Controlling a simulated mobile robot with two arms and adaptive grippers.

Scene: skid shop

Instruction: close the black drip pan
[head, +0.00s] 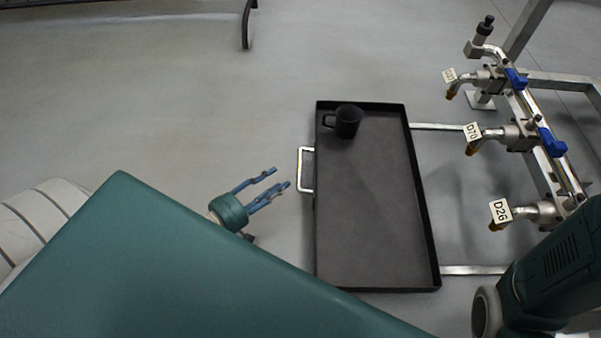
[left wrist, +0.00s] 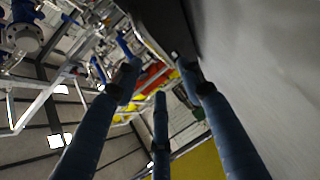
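The black drip pan (head: 370,215) is pulled out from the pipe frame on two metal rails, in the middle of the head view. Its silver handle (head: 306,170) is on the left side. A black mug (head: 347,121) stands in the pan's far left corner. My left gripper (head: 279,179) is open and empty, just left of the handle and apart from it. In the left wrist view its spread fingers (left wrist: 158,78) point toward a dark surface that looks like the pan (left wrist: 165,25). My right arm shows at lower right, but its gripper is out of view.
The pipe frame on the right carries several taps with blue levers and tags, such as D70 (head: 472,132) and D26 (head: 501,211). The rails (head: 472,270) run from the pan to the frame. The floor (head: 180,100) left of the pan is clear. A dark bench leg (head: 246,28) stands far back.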

